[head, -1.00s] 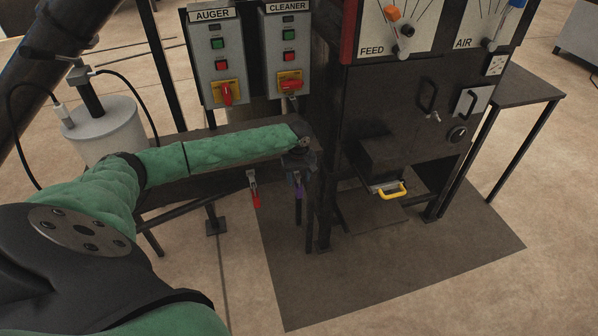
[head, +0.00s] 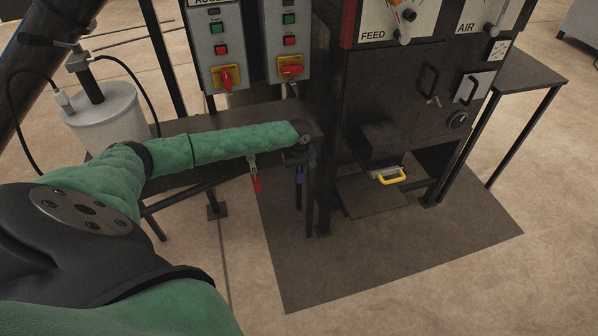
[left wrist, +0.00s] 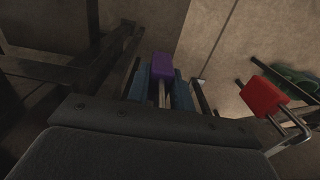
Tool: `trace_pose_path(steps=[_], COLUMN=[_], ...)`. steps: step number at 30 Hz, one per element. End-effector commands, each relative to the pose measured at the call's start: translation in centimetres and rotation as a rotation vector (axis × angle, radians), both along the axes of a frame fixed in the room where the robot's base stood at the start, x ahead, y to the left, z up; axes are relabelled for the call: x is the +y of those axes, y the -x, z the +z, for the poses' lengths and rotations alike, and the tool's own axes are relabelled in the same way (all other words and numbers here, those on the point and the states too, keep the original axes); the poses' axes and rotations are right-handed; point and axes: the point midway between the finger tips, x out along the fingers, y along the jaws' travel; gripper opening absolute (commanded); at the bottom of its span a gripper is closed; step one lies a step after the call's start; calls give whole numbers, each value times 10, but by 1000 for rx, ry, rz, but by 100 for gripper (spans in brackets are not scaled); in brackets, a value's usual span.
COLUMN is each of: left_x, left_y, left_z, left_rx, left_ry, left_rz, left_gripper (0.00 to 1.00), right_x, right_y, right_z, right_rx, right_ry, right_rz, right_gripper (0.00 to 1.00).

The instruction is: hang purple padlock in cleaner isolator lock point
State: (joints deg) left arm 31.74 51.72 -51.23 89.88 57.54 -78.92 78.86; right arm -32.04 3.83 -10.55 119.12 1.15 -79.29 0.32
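The purple padlock (head: 299,174) hangs under the dark bench rail in the head view, partly hidden by my left gripper (head: 301,160). In the left wrist view the purple padlock (left wrist: 162,67) and its metal shackle lie between the two bluish fingers of my left gripper (left wrist: 163,92). The fingers look apart, on either side of the padlock; I cannot see firm contact. The cleaner isolator (head: 290,67), a red handle on a yellow plate, is on the right-hand grey box above the bench. Its lock point is too small to make out. My right gripper is not in view.
A red padlock (head: 256,184) hangs just left of the purple one and also shows in the left wrist view (left wrist: 262,96). The auger isolator (head: 227,77) is left of the cleaner one. The dark machine (head: 400,110) stands close on the right.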

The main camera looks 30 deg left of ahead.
Motion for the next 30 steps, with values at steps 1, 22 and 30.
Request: trace_pose_path(steps=[1,22,30], left_x=[0,1,0], left_y=[0,-1,0], left_z=[0,9,49], left_rx=[0,-1,-2], left_ry=[0,0,1], left_rz=[0,1,0], left_gripper=[0,48,48], right_x=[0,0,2], right_y=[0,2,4], right_z=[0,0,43], right_rx=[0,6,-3], right_ry=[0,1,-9], right_rz=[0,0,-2], right_gripper=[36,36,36])
